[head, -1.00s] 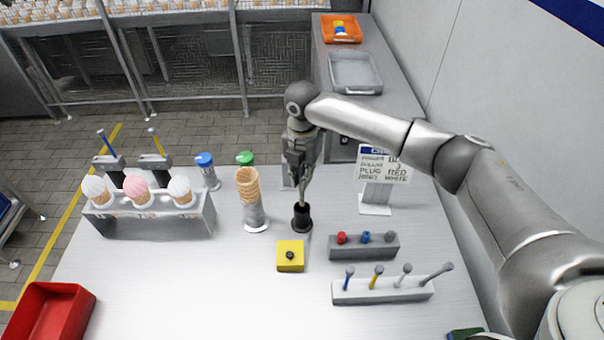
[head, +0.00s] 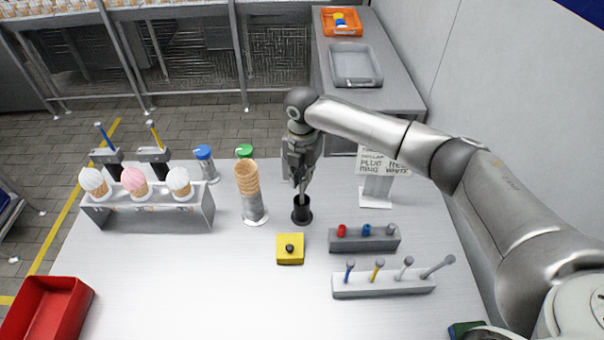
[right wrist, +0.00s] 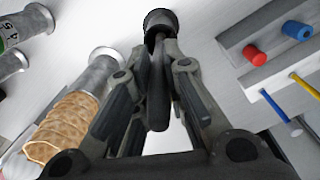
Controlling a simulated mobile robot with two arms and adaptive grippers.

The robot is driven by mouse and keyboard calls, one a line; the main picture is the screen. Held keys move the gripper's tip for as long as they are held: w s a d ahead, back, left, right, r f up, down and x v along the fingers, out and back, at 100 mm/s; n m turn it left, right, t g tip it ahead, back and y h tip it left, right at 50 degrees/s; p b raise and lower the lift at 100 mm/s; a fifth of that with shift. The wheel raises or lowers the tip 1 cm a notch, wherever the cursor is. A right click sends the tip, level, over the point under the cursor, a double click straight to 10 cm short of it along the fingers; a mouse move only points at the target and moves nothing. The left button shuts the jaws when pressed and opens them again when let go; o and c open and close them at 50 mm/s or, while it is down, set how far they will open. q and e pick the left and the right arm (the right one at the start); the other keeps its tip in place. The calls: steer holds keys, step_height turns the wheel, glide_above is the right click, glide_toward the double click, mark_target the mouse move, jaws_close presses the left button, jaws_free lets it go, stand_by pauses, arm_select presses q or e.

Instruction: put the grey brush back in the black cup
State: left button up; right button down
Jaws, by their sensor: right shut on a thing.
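The black cup (head: 301,215) stands upright on the metal table, right of the cone stack. My right gripper (head: 301,188) is above it, pointing down, and is shut on the grey brush (right wrist: 158,90). In the right wrist view the brush runs between the fingers to the black cup (right wrist: 160,22). Its far end meets the cup's mouth and appears to be inside; how deep is hidden. My left gripper is not in view.
Left of the cup is a stack of cones (head: 248,177) on a metal holder. In front are a yellow block (head: 290,256), a grey plug block (head: 365,246) and a white rack (head: 383,290) of coloured sticks. A sign (head: 377,185) stands at right.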

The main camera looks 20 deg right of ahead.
steer(key=shift+f, duration=0.85)
steer(key=c, duration=1.4)
jaws_free()
step_height(320, 180, up, 12)
steer(key=shift+r, duration=0.1)
steer(key=shift+s, duration=0.1)
